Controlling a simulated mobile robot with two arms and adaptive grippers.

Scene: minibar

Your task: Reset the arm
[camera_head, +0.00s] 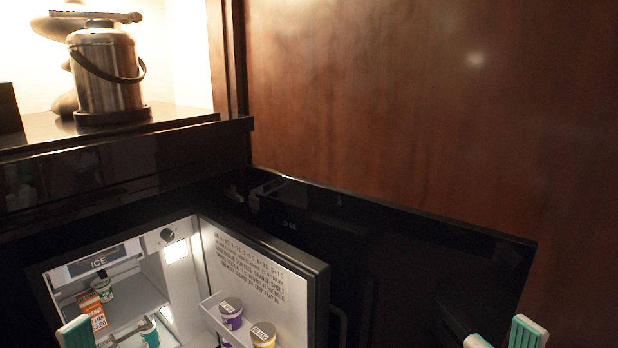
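My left gripper (96,338) shows at the bottom left edge, in front of the open minibar fridge. One teal-padded finger is clear and stands apart from a pale piece to its right; it looks open with nothing held. My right gripper (502,336) shows at the bottom right edge, below the dark open door panel. Its two white and teal fingertips are apart with nothing between them. Both arms and most of each gripper lie below the picture.
The fridge's inner door (318,305) stands open, with a purple cup (231,318) and a yellow cup (264,338) on its shelf. An orange carton (92,310) and cups are inside. A dark outer door (420,250) stands open right. A steel ice bucket (106,75) stands on the counter.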

